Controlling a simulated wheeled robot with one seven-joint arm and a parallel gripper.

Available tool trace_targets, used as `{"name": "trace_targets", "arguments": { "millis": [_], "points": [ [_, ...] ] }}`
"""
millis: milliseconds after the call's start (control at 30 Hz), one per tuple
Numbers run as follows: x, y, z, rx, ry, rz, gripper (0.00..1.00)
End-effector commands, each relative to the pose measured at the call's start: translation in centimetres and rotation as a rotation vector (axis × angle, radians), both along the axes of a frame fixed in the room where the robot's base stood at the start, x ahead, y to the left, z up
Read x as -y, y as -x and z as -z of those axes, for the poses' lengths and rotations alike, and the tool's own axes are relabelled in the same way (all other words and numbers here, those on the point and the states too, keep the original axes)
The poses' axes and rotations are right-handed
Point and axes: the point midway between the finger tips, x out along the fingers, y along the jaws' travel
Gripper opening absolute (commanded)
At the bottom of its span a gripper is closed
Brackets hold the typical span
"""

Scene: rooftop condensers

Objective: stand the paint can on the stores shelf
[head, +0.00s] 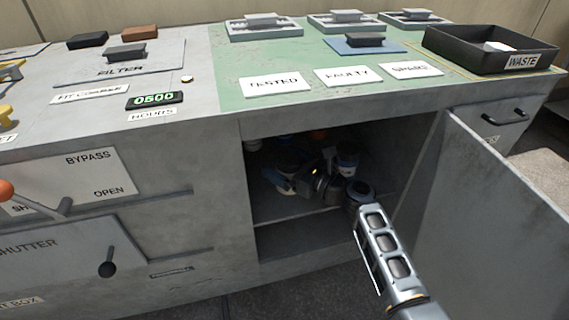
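The stores shelf (290,222) is inside an open cupboard in the front of the grey bench. My arm reaches in from the lower right, and my gripper (292,184) is inside the opening, over the shelf. Its fingers are small and in shadow, so I cannot tell whether they hold anything. A dark-topped round container (288,158) is just behind the gripper. Another dark container with a pale band (347,160) is right of it, behind my wrist. I cannot tell which one is the paint can, or whether either touches the gripper.
The open door (505,225) stands to the right of my arm. The black waste tray (490,52) sits on the bench top. The lower compartment (300,240) looks empty.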

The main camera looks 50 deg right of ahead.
Motion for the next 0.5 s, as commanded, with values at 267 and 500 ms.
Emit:
{"name": "trace_targets", "arguments": {
  "millis": [267, 500],
  "points": [
    [0.0, 0.0, -0.4, 0.0, 0.0, 0.0, 1.0],
    [0.2, 3.5, -0.5, -0.003, -0.002, 0.001, 1.0]
  ]
}}
